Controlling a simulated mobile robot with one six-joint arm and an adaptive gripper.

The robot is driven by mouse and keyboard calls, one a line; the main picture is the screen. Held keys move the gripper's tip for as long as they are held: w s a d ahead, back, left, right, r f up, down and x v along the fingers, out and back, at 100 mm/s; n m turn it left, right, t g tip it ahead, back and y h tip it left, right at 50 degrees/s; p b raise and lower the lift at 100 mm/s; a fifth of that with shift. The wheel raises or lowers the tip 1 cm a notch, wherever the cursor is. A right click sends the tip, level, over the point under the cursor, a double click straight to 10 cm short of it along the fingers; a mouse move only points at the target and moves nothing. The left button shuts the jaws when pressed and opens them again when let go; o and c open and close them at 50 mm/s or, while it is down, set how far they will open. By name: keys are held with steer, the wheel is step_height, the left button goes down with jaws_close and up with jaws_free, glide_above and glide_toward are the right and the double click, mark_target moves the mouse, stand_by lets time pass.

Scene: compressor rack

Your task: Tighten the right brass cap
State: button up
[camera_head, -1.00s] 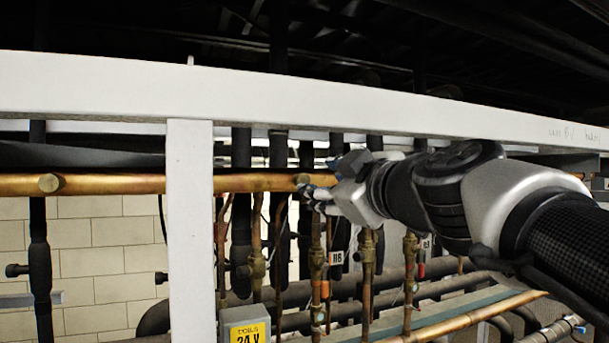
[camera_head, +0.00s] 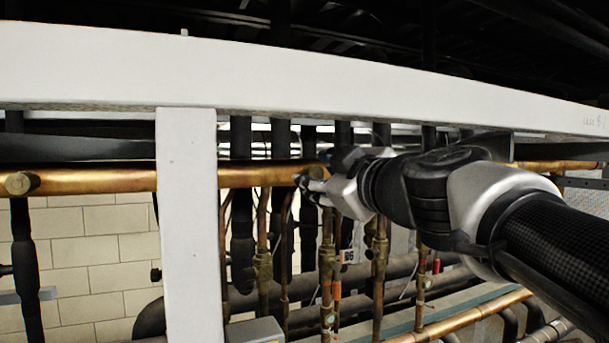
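The copper pipe (camera_head: 90,181) runs level below the white beam. The left brass cap (camera_head: 20,183) sits on it at the far left, clear of my arm. The right brass cap (camera_head: 315,178) is at the pipe's stretch right of the white post, partly hidden by my gripper. My gripper (camera_head: 312,176) reaches in from the right, its fingertips at this cap. The fingers look apart, one higher and one lower. I cannot tell whether they touch the cap or grip it.
The white beam (camera_head: 300,75) runs just above the gripper. The white post (camera_head: 187,230) stands to its left. Several thin vertical copper pipes with valves (camera_head: 264,268) and dark insulated pipes crowd below and behind. A grey box (camera_head: 254,331) sits at the bottom.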

jaws_close()
